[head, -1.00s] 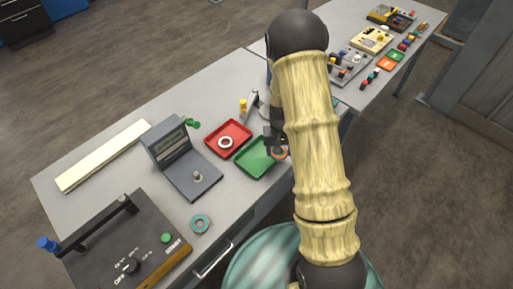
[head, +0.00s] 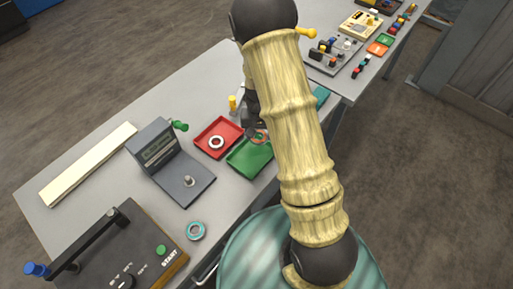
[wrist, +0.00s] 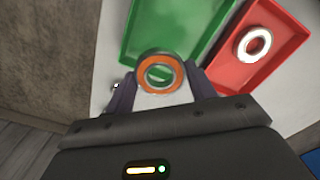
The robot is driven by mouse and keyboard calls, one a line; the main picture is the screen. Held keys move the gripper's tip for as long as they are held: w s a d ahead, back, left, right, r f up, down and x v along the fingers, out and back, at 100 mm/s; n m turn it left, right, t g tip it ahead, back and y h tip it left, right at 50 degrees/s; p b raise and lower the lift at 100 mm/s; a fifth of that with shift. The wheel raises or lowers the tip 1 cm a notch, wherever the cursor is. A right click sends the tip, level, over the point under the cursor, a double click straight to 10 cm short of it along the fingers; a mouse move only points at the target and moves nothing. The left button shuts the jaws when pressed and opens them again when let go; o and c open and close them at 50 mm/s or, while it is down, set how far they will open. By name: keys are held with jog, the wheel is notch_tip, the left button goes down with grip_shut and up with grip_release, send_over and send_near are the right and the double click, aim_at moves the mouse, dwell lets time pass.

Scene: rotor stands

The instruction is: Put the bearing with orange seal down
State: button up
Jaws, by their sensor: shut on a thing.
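The bearing with orange seal (wrist: 143,76) is held between the two fingers of my gripper (wrist: 160,84), its ring face and open bore toward the wrist camera. In the head view the bearing (head: 258,137) shows small at the far right corner of the green tray (head: 243,165), partly hidden by my arm. In the wrist view it overlaps the near end of the green tray (wrist: 190,22). I cannot tell its height above the table. A bearing with a pale ring (head: 216,143) lies in the red tray (head: 203,147).
A grey fixture with a display (head: 155,148) and a peg (head: 189,181) stands left of the trays. A teal-ringed bearing (head: 196,231) lies on the table near the front edge. A black control box (head: 95,250) is at front left. A yellow peg (head: 232,103) stands behind the red tray.

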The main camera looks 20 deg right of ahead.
aim_at(259, 150)
jog(key=shift+f, duration=1.6)
notch_tip(259, 150, down, 4)
jog(key=shift+f+p, duration=0.1)
jog(key=shift+p, duration=0.75)
